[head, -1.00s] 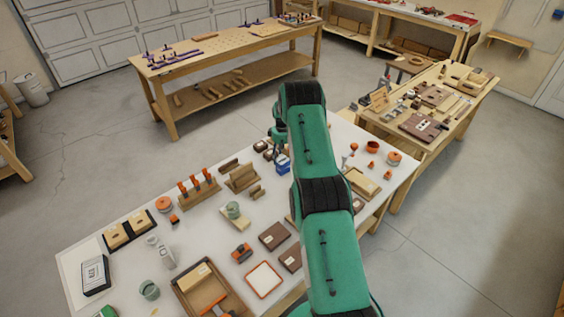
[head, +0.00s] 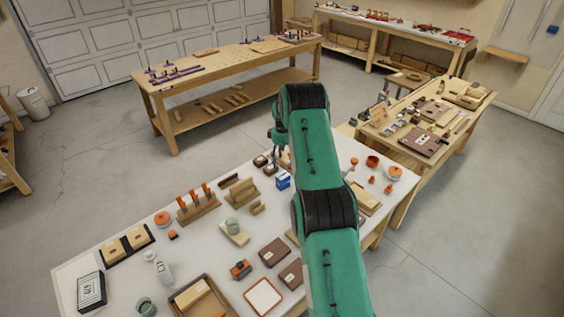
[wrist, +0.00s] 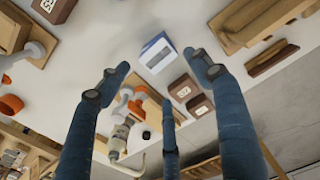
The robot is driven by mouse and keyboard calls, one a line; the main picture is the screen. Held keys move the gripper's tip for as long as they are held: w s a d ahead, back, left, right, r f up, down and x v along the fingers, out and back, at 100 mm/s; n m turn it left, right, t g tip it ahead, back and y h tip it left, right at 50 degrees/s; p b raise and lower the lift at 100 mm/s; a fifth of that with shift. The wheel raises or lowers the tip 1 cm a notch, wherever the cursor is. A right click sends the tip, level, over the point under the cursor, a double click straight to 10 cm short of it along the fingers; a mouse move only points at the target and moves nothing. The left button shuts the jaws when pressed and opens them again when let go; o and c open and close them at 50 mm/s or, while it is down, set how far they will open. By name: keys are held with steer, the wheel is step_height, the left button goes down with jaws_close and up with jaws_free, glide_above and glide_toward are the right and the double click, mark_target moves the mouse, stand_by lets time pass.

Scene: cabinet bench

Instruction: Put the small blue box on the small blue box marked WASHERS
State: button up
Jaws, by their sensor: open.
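One small blue box (head: 283,182) with a pale label stands on the white-topped bench, left of my arm in the head view. It also shows in the wrist view (wrist: 158,53), beyond the fingertips, and its label is too small to read. I cannot make out a second blue box in either view, and my arm hides part of the bench. My gripper (wrist: 160,80) is open and empty, its fingers spread and apart from the box. In the head view my gripper (head: 278,145) is small and partly hidden, near the bench's far edge.
Two dark brown boxes with white labels (wrist: 190,92) sit close to the blue box. Wooden racks and blocks (head: 237,190) stand to its left. Orange items (head: 372,161) and a pale clamp-like tool (wrist: 118,135) are nearby. Bare bench top lies between.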

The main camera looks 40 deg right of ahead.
stand_by(0.4)
steer(key=s+a+r+t, duration=0.1)
steer(key=a+r, duration=0.6)
steer(key=r, duration=0.4)
steer(key=s+a+r, duration=0.1)
steer(key=a+r, duration=0.7)
steer(key=r, duration=0.2)
steer(key=s+a+r+t, duration=0.1)
steer(key=a+r, duration=0.6)
steer(key=r, duration=0.4)
steer(key=s+a+r, duration=0.7)
steer(key=a+r, duration=0.1)
steer(key=a, duration=0.1)
steer(key=s+a+r+t, duration=0.1)
steer(key=s+a+r, duration=0.3)
steer(key=s+a, duration=0.35)
steer(key=s+a+r+t, duration=0.1)
steer(key=s+a+r, duration=0.45)
steer(key=s, duration=0.25)
steer(key=s+a+f, duration=0.2)
steer(key=s+a, duration=0.2)
steer(key=s, duration=0.7)
steer(key=s+a+f+t, duration=0.1)
steer(key=s+a, duration=0.4)
steer(key=s, duration=0.5)
steer(key=shift+s+a+f+t, duration=0.25)
steer(key=shift+s+f+t, duration=0.1)
steer(key=shift+f, duration=0.1)
steer(key=shift+f, duration=0.1)
